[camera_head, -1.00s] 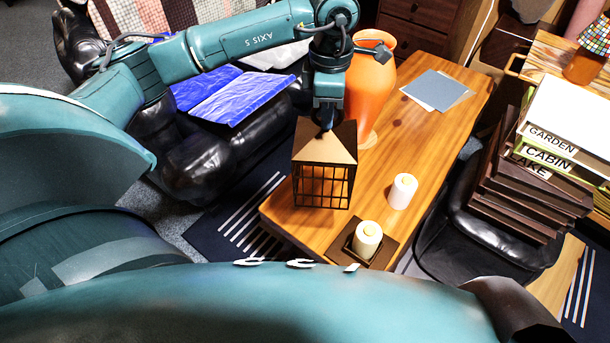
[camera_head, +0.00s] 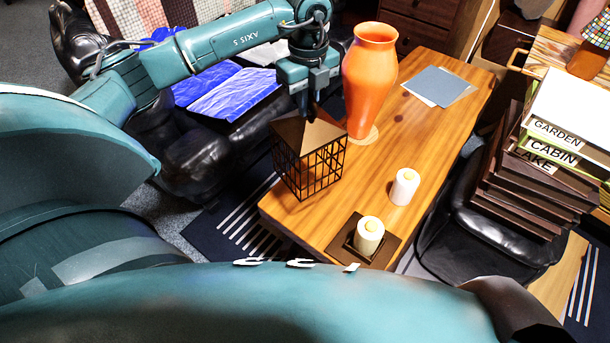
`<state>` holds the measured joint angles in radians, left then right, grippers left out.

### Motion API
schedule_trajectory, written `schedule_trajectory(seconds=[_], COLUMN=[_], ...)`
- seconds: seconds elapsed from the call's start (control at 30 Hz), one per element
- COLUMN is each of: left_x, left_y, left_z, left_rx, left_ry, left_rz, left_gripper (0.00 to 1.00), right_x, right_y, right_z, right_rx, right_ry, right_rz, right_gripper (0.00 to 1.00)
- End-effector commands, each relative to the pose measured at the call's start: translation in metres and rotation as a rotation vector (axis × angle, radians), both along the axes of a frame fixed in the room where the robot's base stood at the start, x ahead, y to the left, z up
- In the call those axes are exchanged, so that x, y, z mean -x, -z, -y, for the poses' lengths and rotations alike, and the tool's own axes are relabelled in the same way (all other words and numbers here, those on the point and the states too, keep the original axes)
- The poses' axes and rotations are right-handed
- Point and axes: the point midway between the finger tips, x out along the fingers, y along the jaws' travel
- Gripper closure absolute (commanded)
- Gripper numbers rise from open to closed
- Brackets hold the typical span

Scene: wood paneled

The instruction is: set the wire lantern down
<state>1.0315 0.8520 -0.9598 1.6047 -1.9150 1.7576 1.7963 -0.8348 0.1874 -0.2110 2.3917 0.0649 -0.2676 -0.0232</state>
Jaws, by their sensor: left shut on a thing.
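The wire lantern (camera_head: 309,160) has a dark wire cage and a brown pyramid roof. It is at the left edge of the wooden table (camera_head: 430,140), in front of the orange vase. My left gripper (camera_head: 308,112) comes down from above and is shut on the top of the lantern. The lantern looks nearly upright and is turned with one corner towards me. I cannot tell whether its base touches the table. The fingertips are partly hidden by the gripper body. My right gripper is not in view.
An orange vase (camera_head: 369,80) stands close behind the lantern. A white candle (camera_head: 404,187) and another candle (camera_head: 369,236) on a dark square base stand in front and to the right. Grey sheets (camera_head: 437,86) lie farther back. The middle tabletop is clear.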

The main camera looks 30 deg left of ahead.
Motion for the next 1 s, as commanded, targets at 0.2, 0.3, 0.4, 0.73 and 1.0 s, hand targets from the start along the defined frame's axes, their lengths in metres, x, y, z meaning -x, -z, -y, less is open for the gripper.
schedule_trajectory(seconds=[0.2,0.3,0.4,0.73,1.0], left_x=[-0.002,-0.003,-0.002,-0.002,-0.002], left_y=[0.004,0.008,0.019,0.062,0.102], left_z=[-0.007,-0.008,-0.008,-0.008,-0.008], left_rx=[0.0,-0.001,-0.002,-0.001,-0.001], left_ry=[-0.258,-0.301,-0.314,-0.31,-0.309], left_rz=[0.001,0.0,-0.002,-0.001,-0.001], left_gripper=[1.0,1.0,1.0,1.0,1.0], right_x=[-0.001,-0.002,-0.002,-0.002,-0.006], right_y=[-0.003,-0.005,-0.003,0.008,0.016], right_z=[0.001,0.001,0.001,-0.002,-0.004], right_rx=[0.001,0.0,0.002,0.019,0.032], right_ry=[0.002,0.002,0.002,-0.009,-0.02], right_rz=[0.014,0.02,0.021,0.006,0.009], right_gripper=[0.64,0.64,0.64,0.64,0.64])
